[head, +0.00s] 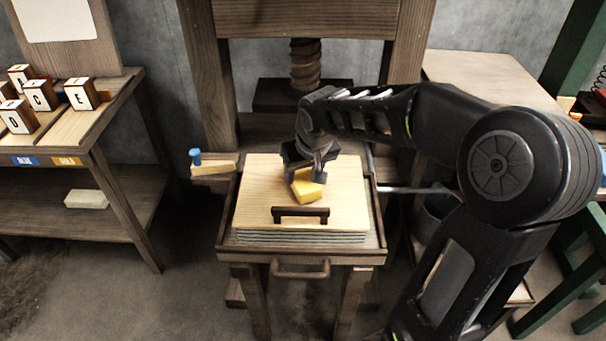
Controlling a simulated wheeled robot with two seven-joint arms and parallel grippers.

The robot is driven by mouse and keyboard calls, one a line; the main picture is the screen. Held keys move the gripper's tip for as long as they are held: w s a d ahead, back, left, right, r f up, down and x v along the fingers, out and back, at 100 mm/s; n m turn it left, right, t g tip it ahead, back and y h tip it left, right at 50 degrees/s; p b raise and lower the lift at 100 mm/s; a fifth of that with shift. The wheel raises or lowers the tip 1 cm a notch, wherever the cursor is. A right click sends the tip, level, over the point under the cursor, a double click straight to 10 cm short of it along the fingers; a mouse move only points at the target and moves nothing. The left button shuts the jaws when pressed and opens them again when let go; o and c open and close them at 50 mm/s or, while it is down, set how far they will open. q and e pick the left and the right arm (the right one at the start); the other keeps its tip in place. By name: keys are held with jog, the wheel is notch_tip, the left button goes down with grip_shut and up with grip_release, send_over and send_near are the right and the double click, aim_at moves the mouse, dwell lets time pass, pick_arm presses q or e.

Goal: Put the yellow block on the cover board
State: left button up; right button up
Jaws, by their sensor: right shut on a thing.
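The yellow block (308,192) is held tilted in my right gripper (307,176), which is shut on it. The gripper points down over the cover board (258,190), near the board's middle. I cannot tell whether the block touches the board or is just above it. The cover board is a pale wooden plate with a dark handle (300,214) near its front edge. It lies on a stack of grey sheets (300,237) on the press table. My left gripper is not in view.
A wooden press with a screw (305,66) stands behind the board. A blue-topped peg (196,158) is at the left of the press. A side table (112,98) at left holds several letter blocks. A bucket (432,222) is partly hidden behind my right arm.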

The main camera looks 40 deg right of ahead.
jog(key=shift+f, duration=0.3)
jog(key=shift+f, duration=0.2)
jog(key=o, duration=1.5)
jog(key=shift+r, duration=0.15)
jog(key=shift+r, duration=0.2)
jog(key=v, duration=1.1)
jog(key=shift+s+r+p, duration=0.3)
jog(key=shift+r+p, duration=0.05)
